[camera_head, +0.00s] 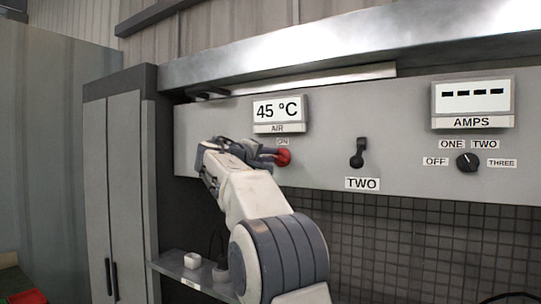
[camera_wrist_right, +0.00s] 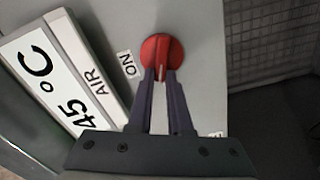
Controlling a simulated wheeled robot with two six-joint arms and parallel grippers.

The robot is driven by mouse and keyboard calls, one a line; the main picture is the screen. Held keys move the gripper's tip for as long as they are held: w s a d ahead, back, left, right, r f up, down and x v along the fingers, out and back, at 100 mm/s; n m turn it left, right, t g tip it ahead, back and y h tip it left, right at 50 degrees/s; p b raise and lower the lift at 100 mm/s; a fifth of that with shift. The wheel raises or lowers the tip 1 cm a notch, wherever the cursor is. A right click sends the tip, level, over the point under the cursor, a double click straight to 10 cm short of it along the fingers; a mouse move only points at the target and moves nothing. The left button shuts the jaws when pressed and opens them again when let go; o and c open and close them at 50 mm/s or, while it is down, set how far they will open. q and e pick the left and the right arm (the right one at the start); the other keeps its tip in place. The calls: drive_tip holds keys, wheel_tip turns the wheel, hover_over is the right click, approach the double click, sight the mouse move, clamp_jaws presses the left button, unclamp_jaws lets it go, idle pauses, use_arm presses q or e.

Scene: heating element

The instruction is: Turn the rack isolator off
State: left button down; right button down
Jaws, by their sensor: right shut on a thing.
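The rack isolator is a red round knob (camera_head: 283,157) on the grey panel, below the 45 °C AIR display and just under an ON label. In the right wrist view the red knob (camera_wrist_right: 161,52) sits straight ahead, with its raised handle between my fingertips. My right gripper (camera_head: 268,155) reaches it from the left in the head view. Its two fingers (camera_wrist_right: 161,76) are shut on the knob's handle. The ON label (camera_wrist_right: 127,64) is beside the knob; any OFF label is hidden. My left gripper is not in view.
The AIR display (camera_head: 278,110) is above the knob. A black lever switch (camera_head: 357,153) labelled TWO and a black rotary selector (camera_head: 467,162) under the AMPS display are to the right. A shelf (camera_head: 170,262) with small white items is below, beside a grey cabinet (camera_head: 126,190).

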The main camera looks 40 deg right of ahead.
drive_tip(key=shift+w+f+n, duration=0.1)
drive_tip(key=shift+f+n, duration=0.1)
drive_tip(key=shift+n, duration=0.9)
drive_tip(key=shift+w+f+n, duration=0.1)
drive_tip(key=shift+f+n, duration=0.1)
drive_tip(key=shift+n, duration=0.9)
drive_tip(key=c, duration=0.8)
unclamp_jaws()
drive_tip(key=shift+a, duration=0.1)
drive_tip(key=shift+c, duration=0.2)
drive_tip(key=shift+s, duration=0.1)
drive_tip(key=b+v, duration=0.4)
drive_tip(key=v, duration=0.6)
drive_tip(key=shift+a, duration=0.15)
drive_tip(key=shift+s+f, duration=0.1)
